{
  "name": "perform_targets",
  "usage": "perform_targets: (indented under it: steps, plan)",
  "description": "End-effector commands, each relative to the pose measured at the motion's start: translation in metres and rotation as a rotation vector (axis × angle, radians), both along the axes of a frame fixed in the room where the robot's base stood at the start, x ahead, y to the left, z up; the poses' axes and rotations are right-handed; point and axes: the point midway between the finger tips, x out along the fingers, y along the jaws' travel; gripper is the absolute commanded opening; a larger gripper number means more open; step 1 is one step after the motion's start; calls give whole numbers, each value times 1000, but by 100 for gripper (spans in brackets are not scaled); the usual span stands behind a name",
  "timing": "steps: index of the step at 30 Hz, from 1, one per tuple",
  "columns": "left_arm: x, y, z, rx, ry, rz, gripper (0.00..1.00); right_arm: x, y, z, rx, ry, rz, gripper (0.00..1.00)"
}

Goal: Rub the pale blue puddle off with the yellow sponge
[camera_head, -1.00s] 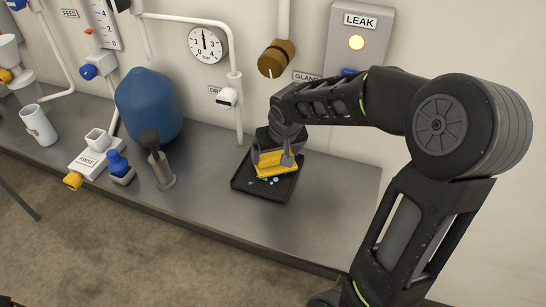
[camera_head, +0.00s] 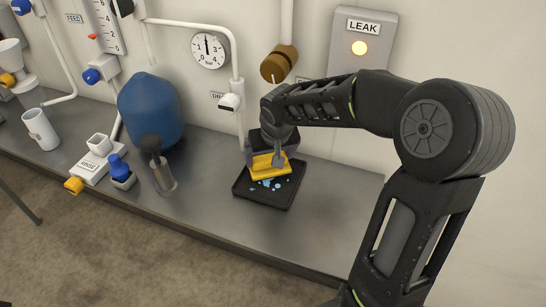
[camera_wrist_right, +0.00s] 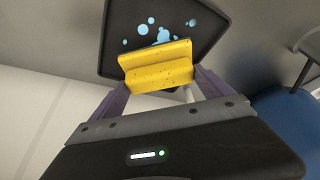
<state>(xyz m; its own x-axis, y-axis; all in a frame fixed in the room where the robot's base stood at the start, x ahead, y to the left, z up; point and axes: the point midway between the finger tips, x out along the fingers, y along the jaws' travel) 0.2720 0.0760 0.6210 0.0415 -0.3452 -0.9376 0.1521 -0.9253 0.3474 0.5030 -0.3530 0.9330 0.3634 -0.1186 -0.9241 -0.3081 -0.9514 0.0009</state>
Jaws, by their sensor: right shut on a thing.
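The yellow sponge (camera_head: 268,168) is held in my right gripper (camera_head: 271,158), which is shut on it. In the right wrist view the sponge (camera_wrist_right: 157,66) sits between the two fingers. The black tray (camera_head: 285,194) lies on the grey bench below the gripper. The pale blue puddle (camera_head: 268,183) shows as scattered spots and blots on the tray floor, just in front of the sponge. In the right wrist view the puddle (camera_wrist_right: 163,36) lies beyond the sponge's edge. I cannot tell whether the sponge touches the tray. My left gripper is not in view.
A blue rounded tank (camera_head: 151,108) and a grey bottle (camera_head: 160,170) stand left of the tray. A white pipe (camera_head: 238,90) with a valve runs down the wall behind. The bench (camera_head: 330,215) is clear right of the tray.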

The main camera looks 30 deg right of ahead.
Motion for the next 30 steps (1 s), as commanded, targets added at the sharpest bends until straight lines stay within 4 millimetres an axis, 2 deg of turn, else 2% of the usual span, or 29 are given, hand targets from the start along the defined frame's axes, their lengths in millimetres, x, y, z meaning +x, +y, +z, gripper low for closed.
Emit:
perform_targets:
  steps: [8,21,30]
  plan:
    - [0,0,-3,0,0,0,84,1,5,2,2,-11,3,45]
    - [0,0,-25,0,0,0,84,-20,33,-1,1,-7,2,45]
    - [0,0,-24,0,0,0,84,-23,34,-1,1,0,2,45]
